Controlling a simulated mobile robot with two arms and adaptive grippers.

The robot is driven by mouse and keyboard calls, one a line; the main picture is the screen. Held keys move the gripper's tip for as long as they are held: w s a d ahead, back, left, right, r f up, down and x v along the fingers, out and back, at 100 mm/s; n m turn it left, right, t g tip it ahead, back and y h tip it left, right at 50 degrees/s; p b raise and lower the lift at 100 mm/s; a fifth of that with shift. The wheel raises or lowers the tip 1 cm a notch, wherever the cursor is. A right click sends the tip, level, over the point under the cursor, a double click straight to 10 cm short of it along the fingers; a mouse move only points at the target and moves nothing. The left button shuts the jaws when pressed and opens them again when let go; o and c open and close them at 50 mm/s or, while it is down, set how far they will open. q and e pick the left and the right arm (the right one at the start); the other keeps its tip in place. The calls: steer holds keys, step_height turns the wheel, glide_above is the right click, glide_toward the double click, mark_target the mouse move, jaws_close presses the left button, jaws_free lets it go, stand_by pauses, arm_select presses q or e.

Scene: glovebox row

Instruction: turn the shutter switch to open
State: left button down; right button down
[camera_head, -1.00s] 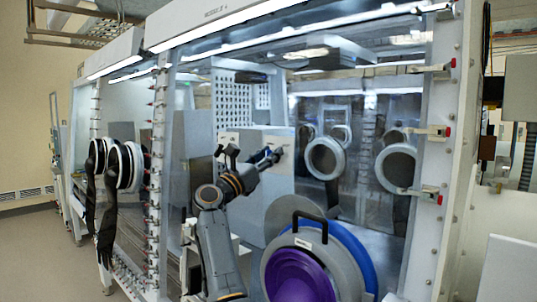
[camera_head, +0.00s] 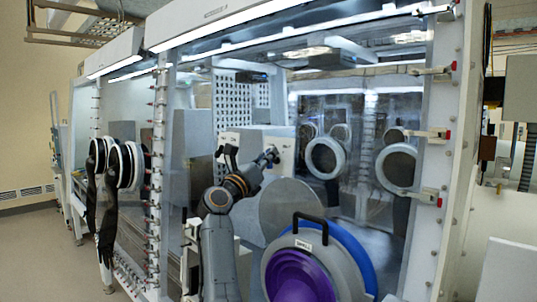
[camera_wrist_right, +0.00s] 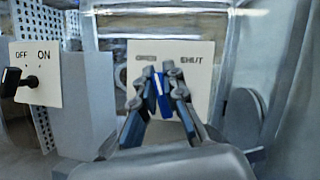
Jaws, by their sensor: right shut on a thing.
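The shutter switch has a white plate (camera_wrist_right: 200,78) marked OPEN on the left and SHUT on the right. Its blue handle (camera_wrist_right: 158,90) stands nearly upright, its top leaning slightly left. My right gripper (camera_wrist_right: 164,82) is shut on this handle, with one finger on each side; the fingers hide its pivot. In the head view, my right gripper (camera_head: 269,157) is at the right front of the pale box (camera_head: 257,137) inside the glovebox. A grey round disc (camera_head: 287,205) stands behind the port in front. My left gripper is not in view.
A second plate (camera_wrist_right: 40,88), marked OFF and ON, with a black knob (camera_wrist_right: 14,82) is left of the shutter switch. The round port with a purple cover (camera_head: 300,278) and handle (camera_head: 311,222) is near my right arm. Glove ports (camera_head: 325,158) line the glovebox.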

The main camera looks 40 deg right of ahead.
steer(key=n+t+p, duration=0.1)
steer(key=n+p, duration=0.1)
steer(key=n+t+y+p, duration=0.1)
steer(key=shift+w+r+n+p, duration=0.1)
steer(key=shift+r+n+p, duration=0.1)
steer(key=shift+n+p, duration=0.2)
steer(key=shift+f+n+t+y+p, duration=0.3)
steer(key=shift+n+y+p, duration=0.1)
steer(key=shift+n+p, duration=0.45)
steer(key=shift+w, duration=0.1)
steer(key=c, duration=1.4)
jaws_free()
steer(key=shift+a, duration=0.1)
steer(key=v, duration=0.7)
steer(key=shift+a+f, duration=0.15)
